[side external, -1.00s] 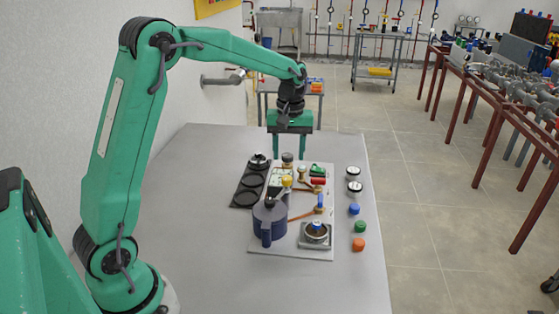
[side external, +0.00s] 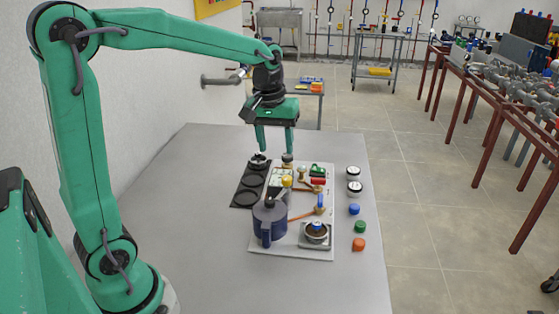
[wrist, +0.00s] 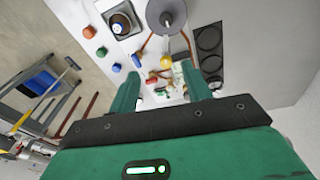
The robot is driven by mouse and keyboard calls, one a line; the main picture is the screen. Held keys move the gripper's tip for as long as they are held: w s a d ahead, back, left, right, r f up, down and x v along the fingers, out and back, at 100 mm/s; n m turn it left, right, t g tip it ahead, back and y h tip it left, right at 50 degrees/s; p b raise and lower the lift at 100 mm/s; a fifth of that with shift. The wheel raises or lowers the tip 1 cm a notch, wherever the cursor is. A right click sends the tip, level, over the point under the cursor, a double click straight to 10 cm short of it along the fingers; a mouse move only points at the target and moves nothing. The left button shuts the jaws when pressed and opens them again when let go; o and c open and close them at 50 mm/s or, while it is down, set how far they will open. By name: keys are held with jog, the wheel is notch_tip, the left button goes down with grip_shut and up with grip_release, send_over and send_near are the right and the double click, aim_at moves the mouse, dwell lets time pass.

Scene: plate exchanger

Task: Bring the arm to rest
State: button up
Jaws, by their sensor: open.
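My gripper (side external: 275,148) hangs above the back of the grey table (side external: 180,240), beyond the plate exchanger board. Its two green fingers point down and stand apart with nothing between them. In the wrist view my gripper (wrist: 165,98) also shows open, with both fingers spread. The white board (side external: 288,250) carries a dark blue pump-like vessel (side external: 268,222), a round gauge-like fitting (side external: 316,233), a yellow knob (side external: 286,181), a red part (side external: 318,181) and orange pipes. The fingers are clear of the board.
A black tray (side external: 246,196) with round recesses lies left of the board, one holding a round piece (side external: 258,161). To the right stand two white-topped gauges (side external: 354,188) and blue (side external: 354,209), green (side external: 360,226) and orange (side external: 359,244) caps. The table's front left is bare.

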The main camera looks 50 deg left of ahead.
jog(key=s+d+m+t, duration=0.2)
jog(key=s+m, duration=0.1)
jog(key=s, duration=0.5)
jog(key=s+d+r+m+t, duration=0.1)
jog(key=s+d+m+t, duration=0.1)
jog(key=s, duration=0.7)
jog(key=shift+d+m, duration=0.6)
jog(key=shift+m, duration=0.6)
jog(key=shift+s, duration=0.1)
